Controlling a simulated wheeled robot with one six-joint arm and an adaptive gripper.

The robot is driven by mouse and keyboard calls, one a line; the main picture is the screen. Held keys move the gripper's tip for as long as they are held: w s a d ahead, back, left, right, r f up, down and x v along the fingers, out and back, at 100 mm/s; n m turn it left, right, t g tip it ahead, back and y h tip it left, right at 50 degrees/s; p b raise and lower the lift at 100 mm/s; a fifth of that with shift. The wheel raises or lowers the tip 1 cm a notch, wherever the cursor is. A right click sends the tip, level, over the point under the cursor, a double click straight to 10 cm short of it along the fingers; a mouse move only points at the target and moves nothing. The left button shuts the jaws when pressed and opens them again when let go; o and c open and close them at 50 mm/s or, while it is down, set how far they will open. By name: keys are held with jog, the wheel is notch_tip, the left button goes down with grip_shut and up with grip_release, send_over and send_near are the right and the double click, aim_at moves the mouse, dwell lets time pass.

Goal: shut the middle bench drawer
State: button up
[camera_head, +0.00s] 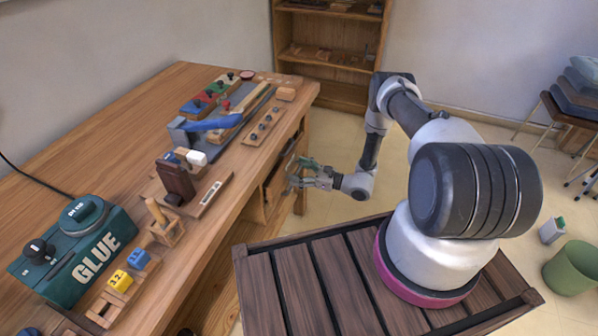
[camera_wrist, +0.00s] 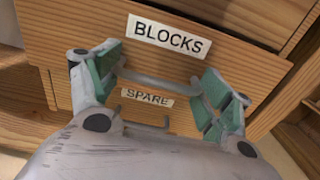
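The drawer front labelled BLOCKS (camera_wrist: 235,62) fills the upper wrist view. It looks closer than the front labelled SPARE (camera_wrist: 185,117) below it, so it appears to stand out from the bench. A grey bar handle (camera_wrist: 165,82) crosses the BLOCKS front under its label. My gripper (camera_wrist: 160,92) is open, with its green-padded fingers on either side of the handle. I cannot tell whether they touch it. In the head view my gripper (camera_head: 300,172) is beside the bench's right side, by the partly hidden drawers (camera_head: 278,180).
The workbench (camera_head: 130,120) carries a green GLUE box (camera_head: 85,255), a blue-handled tool (camera_head: 210,124) and several small blocks and boards. A shelf (camera_head: 330,60) stands behind. A green bin (camera_head: 572,268) and a stool (camera_head: 575,118) are at the right.

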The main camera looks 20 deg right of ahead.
aim_at(290, 169)
jog(key=c, duration=0.6)
jog(key=x, duration=0.3)
jog(key=shift+w+a, duration=0.1)
jog(key=shift+c, duration=0.2)
jog(key=shift+w+a, duration=0.1)
jog(key=shift+w, duration=0.1)
grip_shut()
jog(key=shift+c, duration=1.3)
grip_release()
jog(key=shift+f, duration=0.1)
jog(key=shift+o, duration=1.3)
jog(key=v, duration=1.2)
jog(key=shift+s, duration=0.1)
